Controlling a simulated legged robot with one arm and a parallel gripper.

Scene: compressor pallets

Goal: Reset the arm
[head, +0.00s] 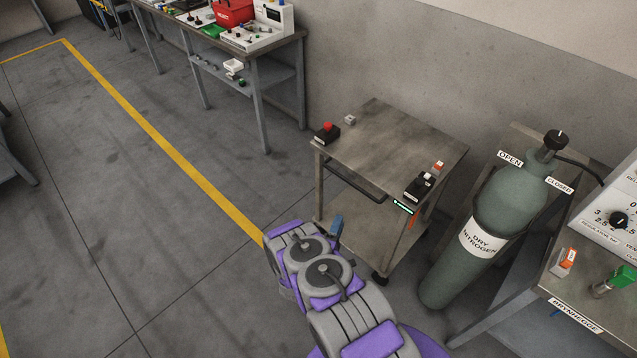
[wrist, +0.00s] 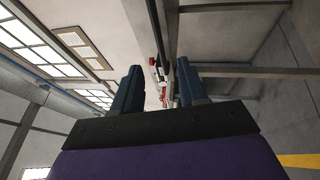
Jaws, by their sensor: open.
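My arm, purple and grey, reaches up from the bottom of the head view, and its links hide most of my gripper. One blue finger of my gripper (head: 336,228) shows beside the front left leg of a metal cart (head: 385,140); I cannot tell whether it touches. In the wrist view, both blue fingers of my gripper (wrist: 158,85) stand apart. Small red and white objects show in the gap, seemingly far beyond the fingertips. I see nothing held.
The cart carries a red-button box (head: 327,133) and a black switch box (head: 418,186). A green nitrogen cylinder (head: 495,220) stands right of it. A workbench (head: 215,40) with a red box (head: 233,12) stands at the back. Floor left of the yellow line (head: 165,140) is clear.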

